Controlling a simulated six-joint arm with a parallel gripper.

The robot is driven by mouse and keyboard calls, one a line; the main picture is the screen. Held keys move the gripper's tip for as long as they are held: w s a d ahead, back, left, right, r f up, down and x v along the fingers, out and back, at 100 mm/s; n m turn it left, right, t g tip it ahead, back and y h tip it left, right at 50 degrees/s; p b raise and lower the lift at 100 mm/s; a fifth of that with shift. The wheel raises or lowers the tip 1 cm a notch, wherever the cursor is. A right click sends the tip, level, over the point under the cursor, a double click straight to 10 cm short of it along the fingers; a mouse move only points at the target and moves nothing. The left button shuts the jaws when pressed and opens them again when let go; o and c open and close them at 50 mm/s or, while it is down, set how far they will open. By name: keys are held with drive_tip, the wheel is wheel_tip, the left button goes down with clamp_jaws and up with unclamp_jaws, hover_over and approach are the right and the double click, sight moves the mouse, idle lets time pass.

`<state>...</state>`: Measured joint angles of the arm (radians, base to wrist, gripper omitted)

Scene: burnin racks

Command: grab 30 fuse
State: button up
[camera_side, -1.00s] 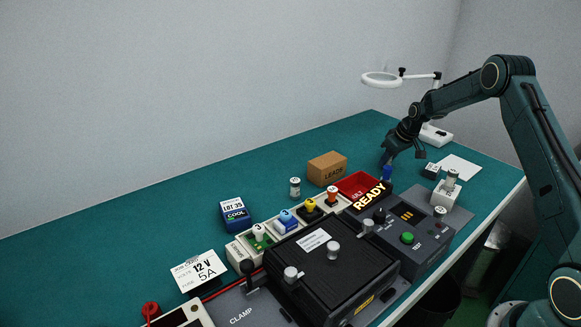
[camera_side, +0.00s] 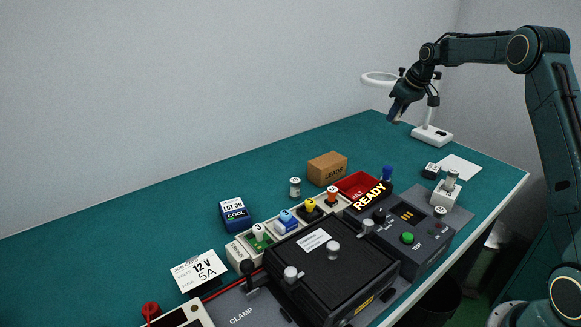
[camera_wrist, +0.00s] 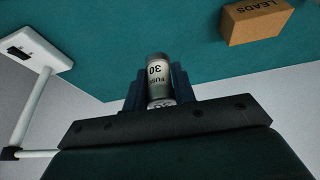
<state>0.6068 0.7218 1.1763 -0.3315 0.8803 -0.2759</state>
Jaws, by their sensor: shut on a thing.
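My gripper (camera_side: 394,117) is raised above the far right end of the green bench in the side view, in front of the magnifier lamp. In the wrist view my gripper (camera_wrist: 158,76) is shut on a silver cylindrical fuse (camera_wrist: 158,66) marked "FUSE 30", held between the two dark fingers. The print reads upside down. The lower part of the fuse sits down between the fingers. In the side view the held fuse is too small to make out clearly.
A white-capped cylinder (camera_side: 295,187) stands on the bench near the cardboard LEADS box (camera_side: 327,168). A red bin (camera_side: 361,184), a READY sign (camera_side: 370,196) and a black clamp unit (camera_side: 330,262) fill the front. The lamp base (camera_side: 432,135) stands at the back right. The left bench is mostly clear.

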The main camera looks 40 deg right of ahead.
drive_tip(key=shift+r, duration=2)
